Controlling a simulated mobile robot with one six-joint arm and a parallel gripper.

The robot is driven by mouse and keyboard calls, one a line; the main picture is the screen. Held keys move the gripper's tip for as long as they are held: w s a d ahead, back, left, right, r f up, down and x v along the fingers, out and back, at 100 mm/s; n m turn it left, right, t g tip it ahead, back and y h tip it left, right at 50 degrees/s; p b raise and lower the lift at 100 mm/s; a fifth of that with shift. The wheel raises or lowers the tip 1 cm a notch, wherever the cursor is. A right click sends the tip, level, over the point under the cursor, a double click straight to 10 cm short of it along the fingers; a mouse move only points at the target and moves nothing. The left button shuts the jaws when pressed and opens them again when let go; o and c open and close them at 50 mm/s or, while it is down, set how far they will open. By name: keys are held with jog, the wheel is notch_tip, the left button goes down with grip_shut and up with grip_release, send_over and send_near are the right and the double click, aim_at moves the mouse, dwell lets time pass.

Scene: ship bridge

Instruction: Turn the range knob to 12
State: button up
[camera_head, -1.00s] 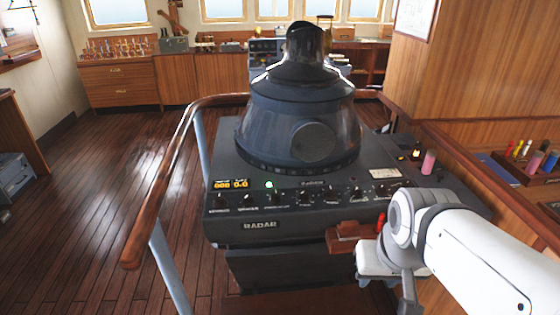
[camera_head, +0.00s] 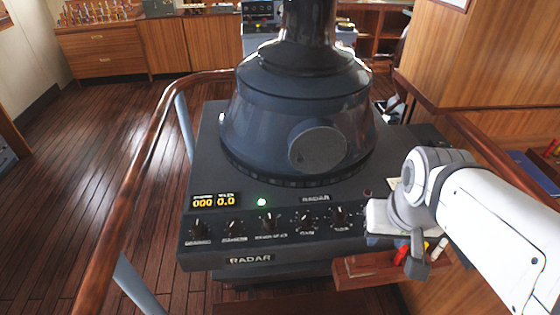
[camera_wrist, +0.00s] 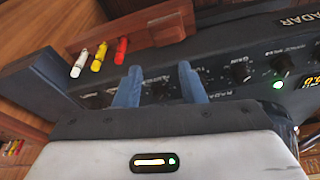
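The radar console (camera_head: 250,262) stands ahead with a row of black knobs on its front panel, including a leftmost knob (camera_head: 199,228), a middle knob (camera_head: 268,221) and a knob near my arm (camera_head: 338,216). The amber display (camera_head: 214,202) reads 000 and 0.0. In the wrist view my gripper (camera_wrist: 159,86) is open, its two blue fingers apart and empty, pointing at the knob row. A knob (camera_wrist: 157,91) shows between the fingers; contact cannot be told. My arm hides the panel's right end in the head view.
A wooden tray (camera_head: 350,272) with red, yellow and white pens sits at the console's front right, below my wrist. A wooden rail (camera_head: 125,210) curves around the left side. The radar hood (camera_head: 300,110) rises behind the knobs. Open floor lies left.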

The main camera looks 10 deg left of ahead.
jog(key=shift+o, duration=1.3)
jog(key=shift+w+a+r, duration=0.2)
jog(key=n+g+p, duration=0.3)
jog(key=n+p, duration=0.3)
jog(key=n, duration=0.5)
send_over(270, 219)
jog(key=shift+r, duration=0.3)
jog(key=shift+n, duration=0.3)
notch_tip(270, 219, down, 7)
jog(key=shift+r+p, duration=0.15)
jog(key=shift+p, duration=0.35)
jog(key=shift+f, duration=0.5)
